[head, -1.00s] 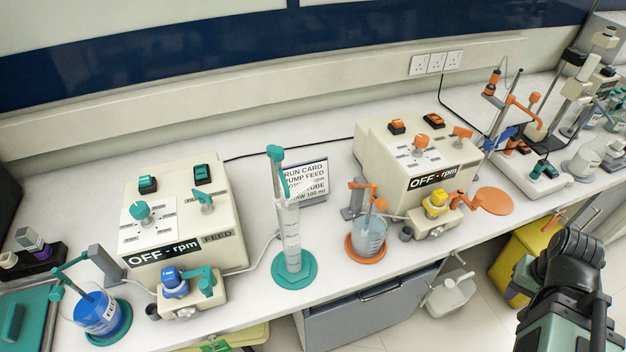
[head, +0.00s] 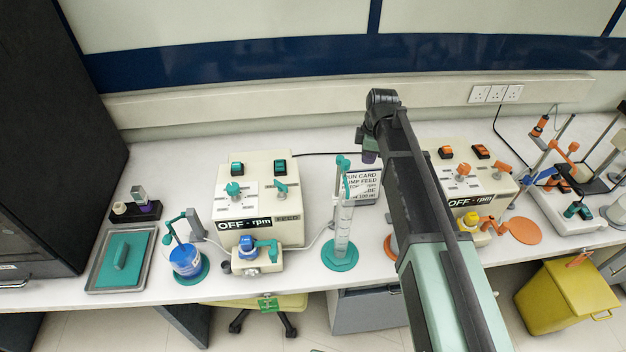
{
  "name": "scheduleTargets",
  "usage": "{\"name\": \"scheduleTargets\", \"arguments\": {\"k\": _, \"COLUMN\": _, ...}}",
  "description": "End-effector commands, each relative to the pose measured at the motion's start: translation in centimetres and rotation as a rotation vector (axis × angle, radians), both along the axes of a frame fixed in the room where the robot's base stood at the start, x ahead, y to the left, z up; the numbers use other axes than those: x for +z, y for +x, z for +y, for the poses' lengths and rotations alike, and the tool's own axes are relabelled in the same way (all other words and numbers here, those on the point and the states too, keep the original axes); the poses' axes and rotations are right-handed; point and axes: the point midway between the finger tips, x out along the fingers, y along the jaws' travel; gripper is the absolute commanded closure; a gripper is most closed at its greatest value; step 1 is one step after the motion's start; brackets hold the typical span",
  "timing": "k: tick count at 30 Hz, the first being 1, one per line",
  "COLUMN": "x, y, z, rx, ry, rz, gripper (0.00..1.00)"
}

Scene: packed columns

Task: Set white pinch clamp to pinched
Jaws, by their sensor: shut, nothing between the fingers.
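I cannot make out a white pinch clamp in the head view. The left pump (head: 262,200) is a cream box with teal switches and knobs, and its display reads "OFF - rpm". A blue-capped pump head (head: 247,245) with a teal lever sits at its front. The right pump (head: 471,185) has orange knobs, a yellow-capped head (head: 468,222) and an orange lever, and is partly behind my arm. My gripper (head: 369,157) hangs small and dark above the bench by the run card, shut and empty. Its fingertips are hard to see.
A graduated cylinder (head: 342,230) with a teal base stands between the pumps. A beaker of blue liquid (head: 186,261) and a tray with a teal lid (head: 121,259) are at left. A dark cabinet (head: 62,130) bounds the left. A yellow bin (head: 565,300) stands on the floor.

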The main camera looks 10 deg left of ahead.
Motion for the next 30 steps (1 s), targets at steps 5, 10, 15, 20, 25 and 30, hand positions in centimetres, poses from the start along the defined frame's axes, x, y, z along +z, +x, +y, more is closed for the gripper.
{"name": "scheduleTargets", "arguments": {"k": 5, "x": -0.1, "y": -0.1, "z": 0.0, "rx": 0.227, "ry": 0.008, "rz": -0.012, "gripper": 1.00}}
{"name": "scheduleTargets", "arguments": {"k": 10, "x": -0.1, "y": -0.1, "z": 0.0, "rx": 0.262, "ry": 0.009, "rz": -0.015, "gripper": 1.00}}
{"name": "scheduleTargets", "arguments": {"k": 15, "x": -0.2, "y": -0.1, "z": -0.1, "rx": 0.260, "ry": 0.009, "rz": -0.014, "gripper": 1.00}}
{"name": "scheduleTargets", "arguments": {"k": 20, "x": -1.3, "y": -0.1, "z": 0.0, "rx": 0.259, "ry": 0.008, "rz": -0.014, "gripper": 1.00}}
{"name": "scheduleTargets", "arguments": {"k": 25, "x": -4.2, "y": -0.1, "z": 0.1, "rx": 0.259, "ry": 0.008, "rz": -0.014, "gripper": 1.00}}
{"name": "scheduleTargets", "arguments": {"k": 30, "x": -7.9, "y": -0.2, "z": 0.3, "rx": 0.259, "ry": 0.008, "rz": -0.014, "gripper": 1.00}}
